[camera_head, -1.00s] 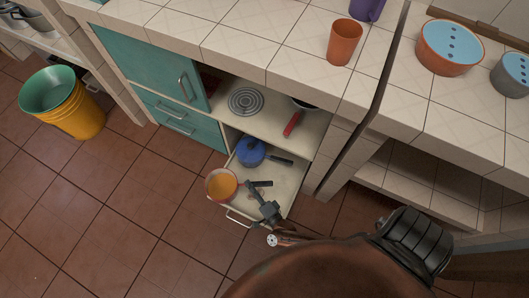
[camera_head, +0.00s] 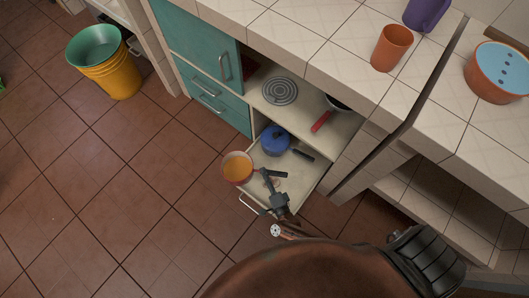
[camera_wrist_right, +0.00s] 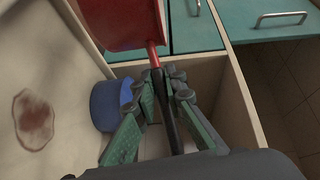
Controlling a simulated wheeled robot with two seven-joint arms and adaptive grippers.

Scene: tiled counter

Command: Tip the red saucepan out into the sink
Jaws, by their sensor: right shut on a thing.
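The red saucepan (camera_head: 237,178) has orange contents and shows at the left edge of the open drawer in the head view. In the right wrist view its red body (camera_wrist_right: 115,25) is at the top, with its dark handle running down between my fingers. My right gripper (camera_head: 273,180) is shut on that handle; its green fingers also show in the right wrist view (camera_wrist_right: 163,95). The pan looks roughly level; I cannot tell how far it is above the drawer. My left gripper is not in view. I see no sink in these views.
The open drawer (camera_head: 302,183) also holds a blue lidded saucepan (camera_head: 276,142), close to my right gripper. A pan with a red handle (camera_head: 321,121) sits on the shelf above. An orange cup (camera_head: 391,48) stands on the counter.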

